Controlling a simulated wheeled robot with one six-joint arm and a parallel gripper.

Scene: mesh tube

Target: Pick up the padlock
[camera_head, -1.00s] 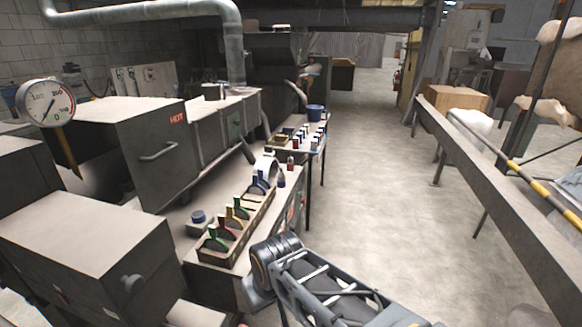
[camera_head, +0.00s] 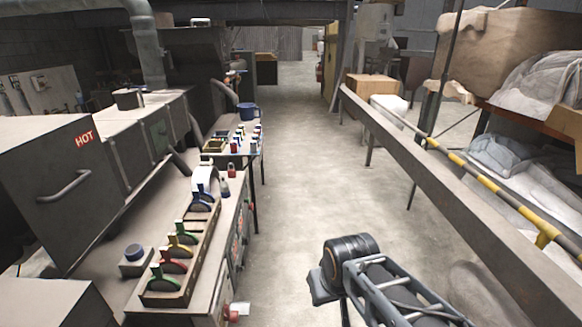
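A small red padlock (camera_head: 231,171) with its shackle upward stands on the near bench, just past the far end of the row of coloured levers. It is small in the view. A small bottle-like object (camera_head: 225,188) is beside it. My arm shows at the bottom, right of the bench and apart from it. My gripper's fingers do not show, so I cannot see whether they are open or shut.
Coloured levers stand in a wooden rack (camera_head: 190,262) along the bench. A farther table holds a blue mug (camera_head: 248,111) and several small bottles. A grey beam (camera_head: 450,185) runs along the right. The floor (camera_head: 310,160) between is clear.

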